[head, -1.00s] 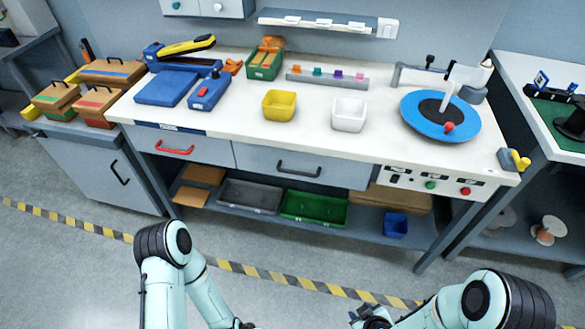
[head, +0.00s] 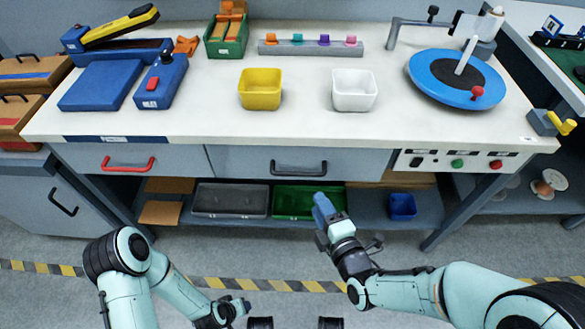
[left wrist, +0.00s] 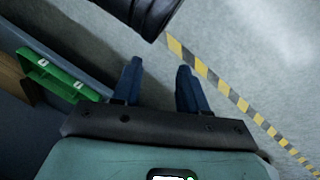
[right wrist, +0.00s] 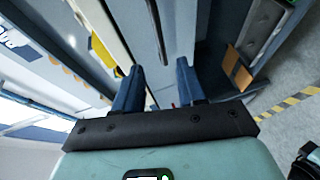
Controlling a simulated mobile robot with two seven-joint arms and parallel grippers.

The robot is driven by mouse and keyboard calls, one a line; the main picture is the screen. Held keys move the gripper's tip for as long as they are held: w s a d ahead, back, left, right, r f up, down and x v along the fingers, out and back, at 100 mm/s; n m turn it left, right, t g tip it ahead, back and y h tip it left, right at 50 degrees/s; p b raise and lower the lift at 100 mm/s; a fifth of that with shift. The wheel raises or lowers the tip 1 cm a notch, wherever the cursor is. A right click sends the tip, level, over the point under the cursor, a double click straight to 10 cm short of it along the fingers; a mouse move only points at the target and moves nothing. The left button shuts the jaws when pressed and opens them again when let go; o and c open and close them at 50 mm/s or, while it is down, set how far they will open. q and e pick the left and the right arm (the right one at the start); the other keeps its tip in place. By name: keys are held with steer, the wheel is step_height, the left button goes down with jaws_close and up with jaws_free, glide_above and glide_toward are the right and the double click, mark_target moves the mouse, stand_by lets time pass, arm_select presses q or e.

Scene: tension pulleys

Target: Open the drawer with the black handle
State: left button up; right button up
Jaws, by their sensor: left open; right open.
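The drawer with the black handle (head: 230,162) is shut under the workbench top, right of the drawer with the red handle (head: 128,164). Its black handle (head: 298,168) is a horizontal bar on the grey front. A dark handle bar (right wrist: 155,30) also shows in the right wrist view, ahead of the fingers. My right gripper (head: 322,205) is open and empty, just below and in front of the black handle, apart from it. My left gripper (head: 240,305) is low over the floor, well away from the drawers. Its fingers stand apart and empty in the left wrist view (left wrist: 157,85).
Below the drawers, a shelf holds a grey bin (head: 230,200), a green bin (head: 290,202) and a blue bin (head: 402,207). A control panel (head: 450,162) sits right of the drawer. A cabinet (head: 45,200) stands at left. The floor in front is free.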

mark_target(300, 174)
arm_select(q)
steer(key=s+a+f+g+b, duration=0.1)
steer(key=s+f+b, duration=0.2)
steer(key=s+f, duration=0.2)
steer(key=shift+g, duration=0.4)
arm_select(e)
steer(key=x, duration=1.3)
arm_select(q)
steer(key=shift+f, duration=0.1)
arm_select(e)
jaws_close()
